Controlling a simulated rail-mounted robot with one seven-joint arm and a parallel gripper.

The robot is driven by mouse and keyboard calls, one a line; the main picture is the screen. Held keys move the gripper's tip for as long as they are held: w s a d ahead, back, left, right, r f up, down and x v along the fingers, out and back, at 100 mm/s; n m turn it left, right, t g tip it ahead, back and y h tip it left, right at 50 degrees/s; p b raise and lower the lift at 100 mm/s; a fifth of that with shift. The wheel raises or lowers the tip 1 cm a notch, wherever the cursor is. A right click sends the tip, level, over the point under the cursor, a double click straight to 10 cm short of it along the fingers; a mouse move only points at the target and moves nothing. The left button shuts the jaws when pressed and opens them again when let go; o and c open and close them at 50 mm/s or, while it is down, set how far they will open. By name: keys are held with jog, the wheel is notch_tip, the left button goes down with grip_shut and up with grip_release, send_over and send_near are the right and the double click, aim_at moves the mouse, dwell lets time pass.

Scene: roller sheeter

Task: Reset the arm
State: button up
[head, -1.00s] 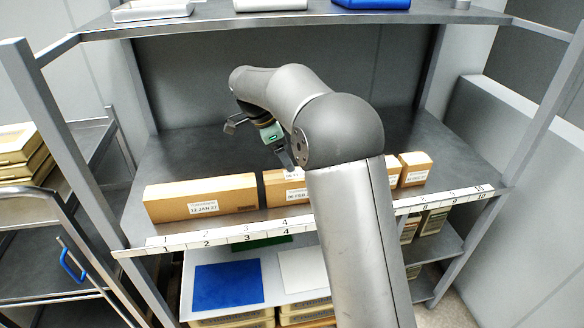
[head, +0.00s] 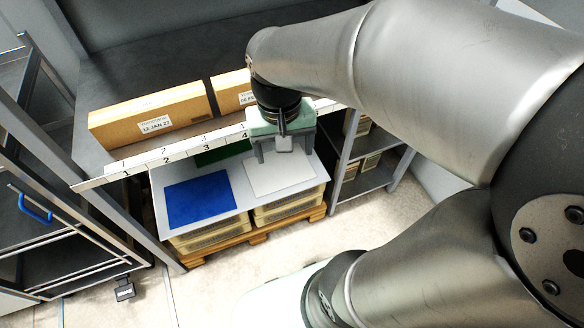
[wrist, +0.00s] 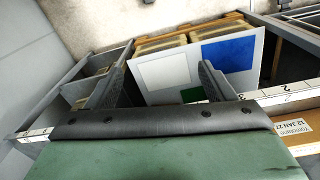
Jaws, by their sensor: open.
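My gripper (head: 284,152) points down in front of the shelf edge, above the white panel on the low board, in the head view. Its two fingers stand apart with nothing between them. In the wrist view my gripper (wrist: 165,85) shows both fingers spread, with the board beyond them. My arm is folded close to the head camera and covers the right part of that view.
Cardboard boxes (head: 152,112) with date labels stand on the shelf behind a numbered strip (head: 140,165). Below lies a board with blue (head: 200,200), white (head: 279,172) and green panels over crates (head: 290,207). A cart with a blue handle (head: 35,208) stands left.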

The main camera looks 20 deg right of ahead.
jog(key=s+f+n, duration=0.2)
jog(key=s+f, duration=0.1)
jog(key=s, duration=0.2)
jog(key=shift+s+n+y, duration=0.3)
jog(key=shift+s+y, duration=0.1)
dwell(0.7)
